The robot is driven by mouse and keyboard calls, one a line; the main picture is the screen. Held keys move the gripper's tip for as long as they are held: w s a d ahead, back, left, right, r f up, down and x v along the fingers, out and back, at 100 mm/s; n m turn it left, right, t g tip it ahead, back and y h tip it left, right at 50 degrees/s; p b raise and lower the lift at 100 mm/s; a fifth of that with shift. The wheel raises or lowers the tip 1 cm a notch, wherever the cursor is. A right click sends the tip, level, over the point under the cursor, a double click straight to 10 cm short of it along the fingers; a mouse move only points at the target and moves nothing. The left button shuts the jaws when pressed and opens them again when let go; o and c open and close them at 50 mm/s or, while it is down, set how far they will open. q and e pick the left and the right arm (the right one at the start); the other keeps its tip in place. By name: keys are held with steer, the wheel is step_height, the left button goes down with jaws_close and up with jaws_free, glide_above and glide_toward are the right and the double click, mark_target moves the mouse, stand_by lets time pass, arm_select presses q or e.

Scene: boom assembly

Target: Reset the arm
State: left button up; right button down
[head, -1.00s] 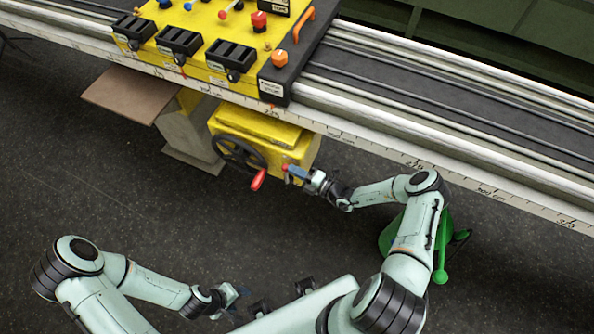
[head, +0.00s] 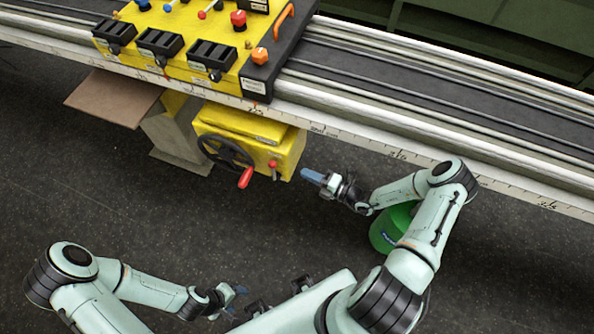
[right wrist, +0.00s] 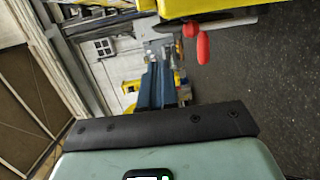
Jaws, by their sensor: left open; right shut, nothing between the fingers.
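My right gripper (head: 313,177) is shut and empty, with blue fingertips. It is in the open space to the right of the yellow gearbox (head: 290,150), apart from it. The gearbox has a black handwheel (head: 225,152) with a red handle (head: 245,177) and a small lever with a red knob (head: 272,164). In the right wrist view the closed fingers (right wrist: 158,85) point ahead, and a red handle (right wrist: 203,46) hangs at the upper right. My left gripper (head: 240,297) is open and empty, low in the head view over the floor.
A long white rail (head: 400,146) with a ruler scale runs across behind the gearbox. A yellow control panel (head: 185,25) with levers and buttons stands on it. A green object (head: 388,232) stands partly behind my right arm. The dark floor in front is clear.

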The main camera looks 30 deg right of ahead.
steer(key=s+a+f+n+g+y, duration=0.1)
steer(key=s+a+f+n+g, duration=0.2)
steer(key=s+a+n+g, duration=0.5)
steer(key=s+a+f+n+g+y, duration=0.25)
steer(key=s+a+n+g, duration=0.35)
steer(key=s+a+n, duration=0.4)
steer(key=s+d+f+n+h, duration=0.1)
steer(key=n+h, duration=0.3)
steer(key=n, duration=0.8)
steer(key=s+d+f+n+g+h, duration=0.1)
steer(key=s+d+f+n+h, duration=0.1)
steer(key=n, duration=1.1)
steer(key=s+d+h, duration=0.1)
steer(key=s+h, duration=0.1)
steer(key=h, duration=0.1)
steer(key=shift+d+g, duration=0.25)
steer(key=shift+g, duration=0.05)
steer(key=shift+s+f, duration=0.1)
